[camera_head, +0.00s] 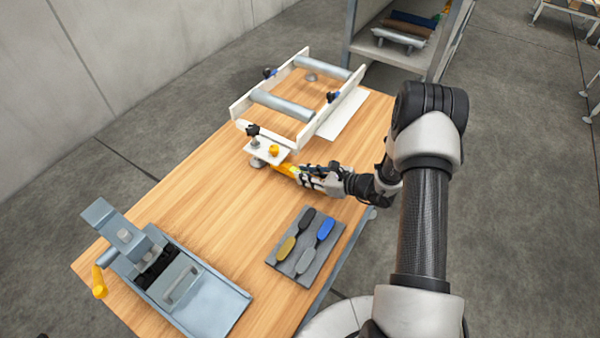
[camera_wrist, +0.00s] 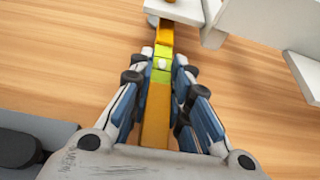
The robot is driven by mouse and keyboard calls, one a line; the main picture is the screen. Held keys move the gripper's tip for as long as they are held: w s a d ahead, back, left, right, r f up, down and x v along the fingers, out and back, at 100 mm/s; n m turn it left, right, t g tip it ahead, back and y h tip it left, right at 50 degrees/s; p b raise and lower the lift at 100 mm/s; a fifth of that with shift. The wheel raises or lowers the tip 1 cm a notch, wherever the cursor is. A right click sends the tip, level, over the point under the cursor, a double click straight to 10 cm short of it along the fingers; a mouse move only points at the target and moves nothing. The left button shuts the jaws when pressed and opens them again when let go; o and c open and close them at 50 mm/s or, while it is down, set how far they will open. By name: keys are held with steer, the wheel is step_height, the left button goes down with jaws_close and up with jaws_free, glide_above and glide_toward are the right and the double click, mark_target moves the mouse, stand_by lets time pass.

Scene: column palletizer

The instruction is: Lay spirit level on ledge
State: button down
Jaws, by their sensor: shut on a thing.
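The spirit level (camera_head: 284,168) is a slim orange-yellow bar. In the wrist view it (camera_wrist: 160,108) runs lengthwise between my fingers, with a bright green vial section near the fingertips. My gripper (camera_head: 305,174) is shut on it, with fingers on both sides (camera_wrist: 161,76). The bar's far end points at the small white ledge (camera_head: 261,154) on the near end of the roller frame, and meets the ledge's edge in the wrist view (camera_wrist: 183,10). I cannot tell whether it touches the ledge. The part of the bar under my palm is hidden.
The white roller frame (camera_head: 318,118) with two grey rollers stands beyond the ledge. A grey tray (camera_head: 283,262) with coloured paddle-shaped pieces lies nearer, and a blue-grey clamp device (camera_head: 205,296) stands at the lower left. The wooden table (camera_head: 205,205) is clear between them.

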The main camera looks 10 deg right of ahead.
steer(key=s+d+b, duration=0.4)
steer(key=s+d, duration=2.6)
steer(key=w+a+r+n, duration=0.1)
steer(key=w+a+r, duration=0.2)
steer(key=w+a, duration=0.35)
steer(key=w+a+r, duration=0.3)
steer(key=w+a, duration=0.2)
steer(key=w, duration=0.3)
steer(key=w+a+r, duration=0.2)
steer(key=w+a, duration=0.1)
steer(key=a, duration=0.7)
steer(key=w+a+r+g+y, duration=0.1)
steer(key=w+a+r, duration=0.2)
steer(key=a, duration=0.7)
steer(key=shift+r+n+y, duration=0.3)
steer(key=shift+n, duration=0.1)
steer(key=shift+a, duration=0.1)
